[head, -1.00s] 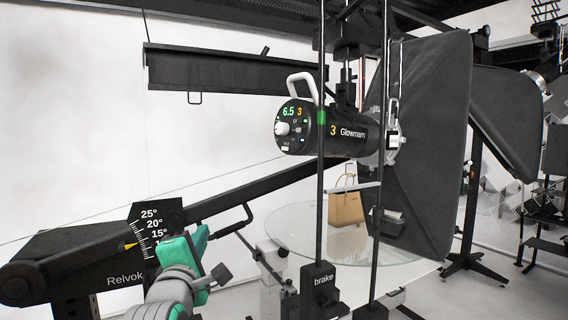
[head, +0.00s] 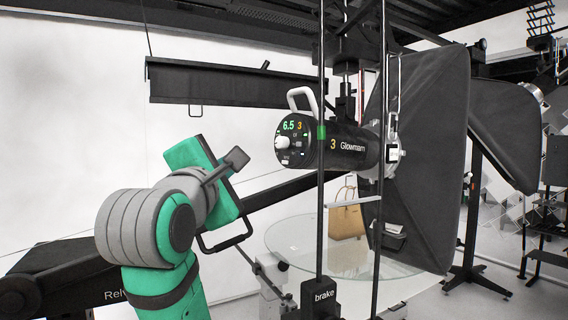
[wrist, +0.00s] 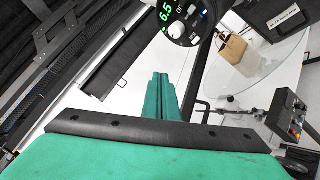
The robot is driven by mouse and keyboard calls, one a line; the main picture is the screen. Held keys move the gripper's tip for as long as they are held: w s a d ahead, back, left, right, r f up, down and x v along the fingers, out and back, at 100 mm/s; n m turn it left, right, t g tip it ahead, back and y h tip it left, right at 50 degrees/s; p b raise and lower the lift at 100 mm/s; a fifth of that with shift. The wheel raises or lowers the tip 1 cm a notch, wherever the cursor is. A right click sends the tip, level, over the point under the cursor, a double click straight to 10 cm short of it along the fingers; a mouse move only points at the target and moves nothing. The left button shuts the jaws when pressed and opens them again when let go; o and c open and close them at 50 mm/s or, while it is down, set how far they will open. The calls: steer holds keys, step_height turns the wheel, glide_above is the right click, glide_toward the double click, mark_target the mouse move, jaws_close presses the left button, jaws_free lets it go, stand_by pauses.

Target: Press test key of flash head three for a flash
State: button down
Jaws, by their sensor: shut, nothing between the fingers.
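Flash head three (head: 352,146) is a black cylinder marked "3 Glowmam", hung behind a large black softbox. Its rear panel (head: 291,133) faces left, with a green "6.5", an orange "3", a pale round knob and small keys. I cannot tell which small key is the test key. In the wrist view the panel (wrist: 181,20) is at the top edge, partly cut off. My green gripper (head: 205,172) is left of and a little below the panel, apart from it.
A white handle (head: 303,98) rises above the panel. A vertical black post (head: 321,220) passes in front of the flash head, with a block marked "brake" (head: 323,295) below. A dark boom (head: 270,192) runs behind my arm. A glass turntable (head: 300,235) carries a paper bag (head: 346,220).

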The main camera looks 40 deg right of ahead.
mark_target(285, 162)
steer(key=d+f, duration=0.1)
steer(key=d, duration=0.7)
steer(key=shift+s+d, duration=0.25)
steer(key=shift+d, duration=0.15)
stand_by(1.9)
steer(key=shift+d, duration=0.4)
stand_by(0.3)
steer(key=shift+s+d, duration=0.1)
steer(key=shift+d, duration=0.3)
stand_by(0.5)
steer(key=shift+a, duration=0.8)
steer(key=shift+a, duration=0.15)
